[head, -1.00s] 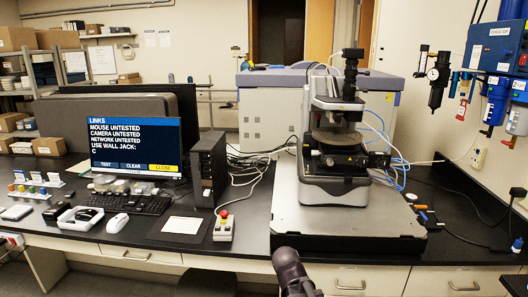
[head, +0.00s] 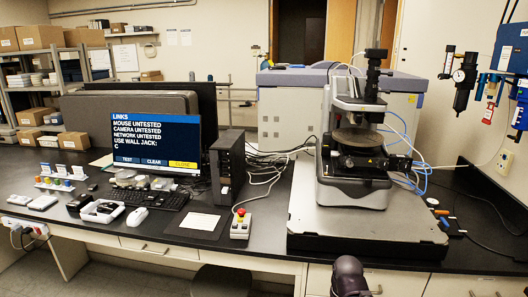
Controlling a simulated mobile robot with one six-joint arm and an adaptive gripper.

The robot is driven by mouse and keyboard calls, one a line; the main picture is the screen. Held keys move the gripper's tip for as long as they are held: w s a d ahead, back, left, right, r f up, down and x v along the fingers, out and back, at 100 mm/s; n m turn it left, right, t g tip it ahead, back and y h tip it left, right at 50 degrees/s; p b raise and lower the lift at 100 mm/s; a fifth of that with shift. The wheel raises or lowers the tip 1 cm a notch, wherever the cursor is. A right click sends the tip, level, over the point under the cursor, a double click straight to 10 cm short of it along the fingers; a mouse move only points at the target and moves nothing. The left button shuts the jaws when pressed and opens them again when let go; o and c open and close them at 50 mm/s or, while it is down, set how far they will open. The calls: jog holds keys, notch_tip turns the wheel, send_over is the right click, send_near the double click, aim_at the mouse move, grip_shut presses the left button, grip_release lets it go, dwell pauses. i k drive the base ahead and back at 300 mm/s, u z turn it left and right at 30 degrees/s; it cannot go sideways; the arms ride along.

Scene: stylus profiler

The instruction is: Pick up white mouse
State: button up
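The white mouse (head: 137,217) lies on the black bench, just in front of the black keyboard (head: 156,199) and to the right of a white tray with dark items in it (head: 102,211). Nothing covers it from this view. A dark rounded part of my own arm shows at the bottom edge, right of centre, far to the right of the mouse. My gripper's fingers do not show in this view.
A monitor (head: 156,142) and a black computer tower (head: 227,165) stand behind the mouse. A control box with a red button (head: 240,224) sits to the right, past a dark pad with white paper (head: 199,222). The stylus profiler (head: 357,140) stands on a grey slab (head: 390,229).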

aim_at(136, 218)
jog(key=u, duration=1.15)
jog(key=k, duration=0.65)
jog(key=z, duration=0.25)
jog(key=i, duration=1.2)
jog(key=z, duration=0.1)
